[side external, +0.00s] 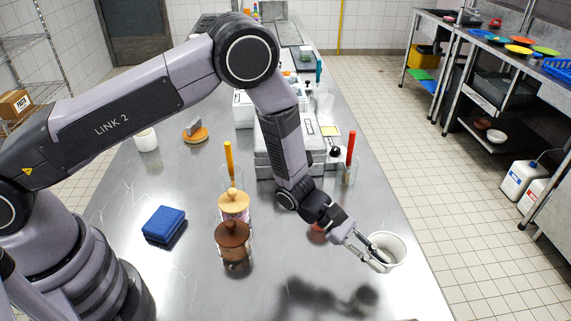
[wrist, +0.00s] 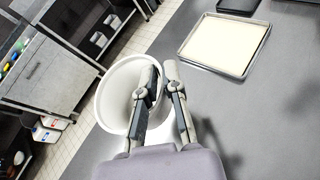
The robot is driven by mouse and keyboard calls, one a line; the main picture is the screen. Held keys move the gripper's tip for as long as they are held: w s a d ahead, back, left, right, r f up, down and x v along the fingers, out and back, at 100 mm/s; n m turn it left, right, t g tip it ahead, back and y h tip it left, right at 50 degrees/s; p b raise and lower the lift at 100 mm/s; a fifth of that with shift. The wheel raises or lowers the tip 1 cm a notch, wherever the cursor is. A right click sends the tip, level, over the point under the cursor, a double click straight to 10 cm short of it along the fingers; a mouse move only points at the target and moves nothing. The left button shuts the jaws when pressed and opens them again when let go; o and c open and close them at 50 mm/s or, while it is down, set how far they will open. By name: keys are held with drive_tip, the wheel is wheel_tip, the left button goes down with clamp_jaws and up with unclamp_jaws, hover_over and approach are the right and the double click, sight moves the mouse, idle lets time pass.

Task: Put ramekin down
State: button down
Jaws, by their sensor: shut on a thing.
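A white ramekin (side external: 393,247) is at the right side of the steel table, near its right edge. My gripper (side external: 374,252) is shut on the ramekin's wall. In the wrist view, my gripper (wrist: 161,75) has one finger inside the rim and the other outside; the ramekin (wrist: 108,92) is partly hidden behind the fingers. Dark shadows on the tabletop lie apart from the ramekin and gripper, so the ramekin appears held above the table.
Two lidded jars, one brown (side external: 233,240) and one tan (side external: 234,205), stand left of my gripper. A blue folded cloth (side external: 164,224) lies farther left. Another white cup (side external: 146,139) stands behind it. A shallow tray (wrist: 190,52) lies on the table. The front table is mostly clear.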

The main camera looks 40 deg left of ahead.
sight(391, 270)
drive_tip(key=f, duration=0.1)
drive_tip(key=w+d+f, duration=0.1)
drive_tip(key=f, duration=0.1)
drive_tip(key=shift+w+d, duration=0.35)
drive_tip(key=shift+w, duration=0.05)
drive_tip(key=shift+w+d+f, duration=0.1)
drive_tip(key=shift+f, duration=0.8)
drive_tip(key=shift+w+d+f, duration=0.1)
drive_tip(key=shift+f, duration=0.8)
drive_tip(key=shift+f, duration=0.1)
drive_tip(key=c, duration=1.2)
unclamp_jaws()
